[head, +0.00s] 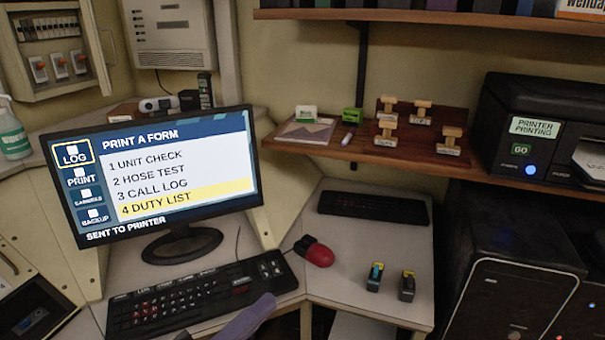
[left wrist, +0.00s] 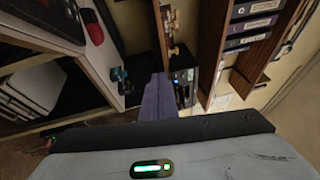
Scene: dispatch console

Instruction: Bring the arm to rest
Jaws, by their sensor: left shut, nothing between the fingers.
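My left gripper (head: 262,302) shows at the bottom of the head view as a purple-grey shape over the right front of the black keyboard (head: 180,305). It is shut and empty. In the left wrist view its fingers (left wrist: 158,98) are together at the centre. I cannot tell whether it touches the keyboard. My right gripper is in neither view. The monitor (head: 160,175) shows "PRINT A FORM", with "4 DUTY LIST" highlighted and "SENT TO PRINTER" below. The printer (head: 535,135) at the right has a screen reading "PRINTER PRINTING".
A red and black mouse (head: 318,252) lies right of the keyboard. Two small dark cartridges (head: 375,277) stand on the desk, with a second keyboard (head: 375,207) behind. A wooden shelf (head: 345,155) holds several stamps. A black computer tower (head: 510,260) stands at the right.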

